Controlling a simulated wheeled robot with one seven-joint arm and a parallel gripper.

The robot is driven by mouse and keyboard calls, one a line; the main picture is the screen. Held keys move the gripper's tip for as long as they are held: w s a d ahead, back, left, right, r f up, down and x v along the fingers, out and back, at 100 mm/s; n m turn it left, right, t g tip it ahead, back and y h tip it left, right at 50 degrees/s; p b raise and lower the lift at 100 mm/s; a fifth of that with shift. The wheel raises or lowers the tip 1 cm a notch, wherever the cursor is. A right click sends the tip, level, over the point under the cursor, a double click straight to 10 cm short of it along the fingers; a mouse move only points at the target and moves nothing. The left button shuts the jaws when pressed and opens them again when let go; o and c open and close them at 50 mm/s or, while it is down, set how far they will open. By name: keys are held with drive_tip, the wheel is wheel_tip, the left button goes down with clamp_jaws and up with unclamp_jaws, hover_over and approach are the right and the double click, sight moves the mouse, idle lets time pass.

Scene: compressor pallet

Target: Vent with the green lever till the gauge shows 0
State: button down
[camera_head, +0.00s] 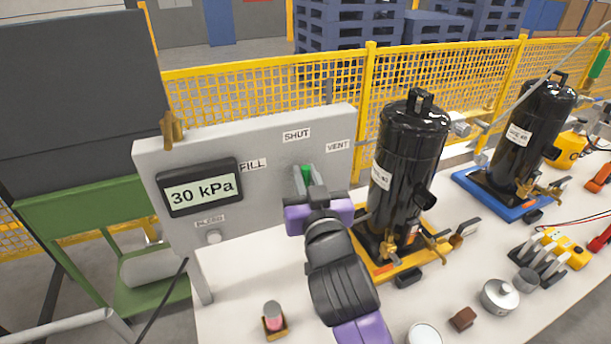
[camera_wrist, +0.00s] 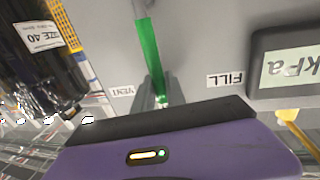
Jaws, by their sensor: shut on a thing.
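The green lever (camera_head: 308,171) is on the grey panel (camera_head: 262,190), below the SHUT label (camera_head: 296,135). In the wrist view, which is upside down, the green lever (camera_wrist: 149,52) runs between the VENT label (camera_wrist: 122,91) and the FILL label (camera_wrist: 224,79). Its end lies between the fingers of my gripper (camera_head: 304,181), which is shut on it. The fingers also show in the wrist view (camera_wrist: 158,97). My gripper hides part of the lever in the head view. The gauge (camera_head: 200,188) reads 30 kPa.
Black cylinders (camera_head: 409,150) stand on yellow and blue bases right of the panel. A pink-topped item (camera_head: 273,317), a brown block (camera_head: 463,319) and metal parts lie on the white table (camera_head: 235,290). A yellow fence (camera_head: 250,85) stands behind.

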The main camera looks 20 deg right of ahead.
drive_tip(key=shift+d, duration=0.1)
drive_tip(key=d+m, duration=0.2)
drive_tip(key=d+f+m, duration=0.1)
drive_tip(key=d+m, duration=0.1)
drive_tip(key=shift+m+g, duration=0.3)
drive_tip(key=shift+g, duration=0.1)
drive_tip(key=shift+d+f+m+y+p, duration=0.2)
drive_tip(key=shift+d+f+m, duration=0.1)
drive_tip(key=shift+d+m, duration=0.25)
drive_tip(key=shift+d+f+m+y+p, duration=0.1)
drive_tip(key=shift+d+f+m+y, duration=0.15)
drive_tip(key=shift+d+m, duration=0.25)
drive_tip(key=shift+d+f+m+g+y, duration=0.25)
drive_tip(key=shift+d+f+m+g, duration=0.15)
drive_tip(key=shift+d+f+m, duration=0.6)
drive_tip(key=shift+a+r+m, duration=0.1)
drive_tip(key=shift+a+m, duration=0.1)
drive_tip(key=shift+m, duration=0.05)
drive_tip(key=c, duration=1.4)
unclamp_jaws()
drive_tip(key=shift+o, duration=0.2)
